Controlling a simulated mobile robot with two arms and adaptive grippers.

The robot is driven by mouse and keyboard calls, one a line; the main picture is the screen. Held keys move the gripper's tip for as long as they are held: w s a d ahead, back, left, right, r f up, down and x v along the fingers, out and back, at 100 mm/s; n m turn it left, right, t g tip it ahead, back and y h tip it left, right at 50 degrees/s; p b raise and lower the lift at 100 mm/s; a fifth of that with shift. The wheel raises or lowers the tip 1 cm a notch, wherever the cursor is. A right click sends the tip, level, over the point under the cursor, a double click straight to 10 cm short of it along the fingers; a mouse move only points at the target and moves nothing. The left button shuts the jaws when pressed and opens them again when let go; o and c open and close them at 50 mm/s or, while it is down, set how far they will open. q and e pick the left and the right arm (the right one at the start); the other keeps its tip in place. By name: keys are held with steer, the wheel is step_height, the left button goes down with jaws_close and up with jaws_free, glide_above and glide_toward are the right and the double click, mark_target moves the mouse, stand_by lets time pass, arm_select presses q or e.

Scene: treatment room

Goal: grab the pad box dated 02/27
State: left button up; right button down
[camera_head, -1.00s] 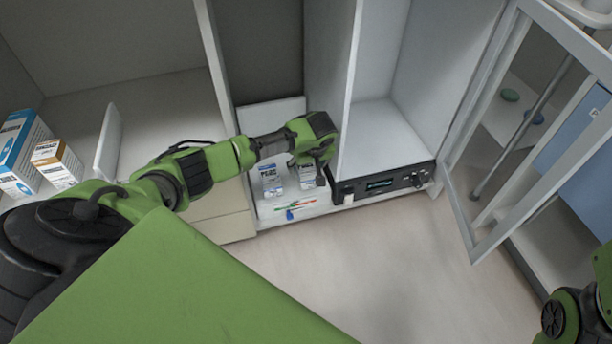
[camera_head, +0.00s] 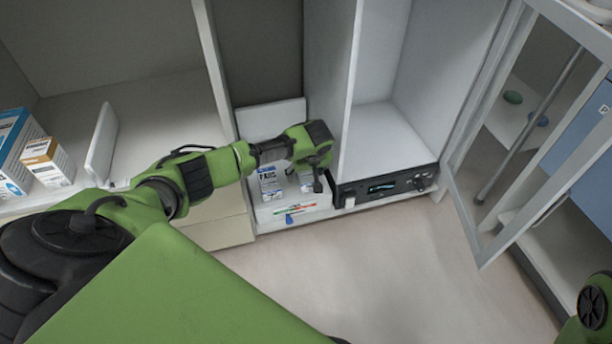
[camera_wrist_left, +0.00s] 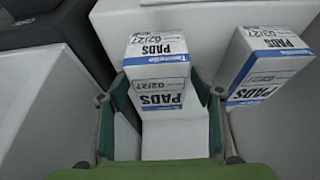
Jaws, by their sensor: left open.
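Two white pad boxes with blue bands stand on the low shelf of the narrow compartment. One pad box (camera_wrist_left: 157,75) is marked PADS 02/27 and lies between and just beyond my left gripper's fingers in the left wrist view. My right gripper is not visible.
A black device (camera_head: 385,187) with a display sits right of the divider wall. Pens (camera_head: 294,209) lie at the shelf front. Blue and orange boxes (camera_head: 48,162) stand at far left. An open glass door (camera_head: 520,140) is at right.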

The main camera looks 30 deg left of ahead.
arm_select(q)
steer(key=shift+f, duration=0.15)
steer(key=c, duration=1.2)
steer(key=shift+c, duration=0.2)
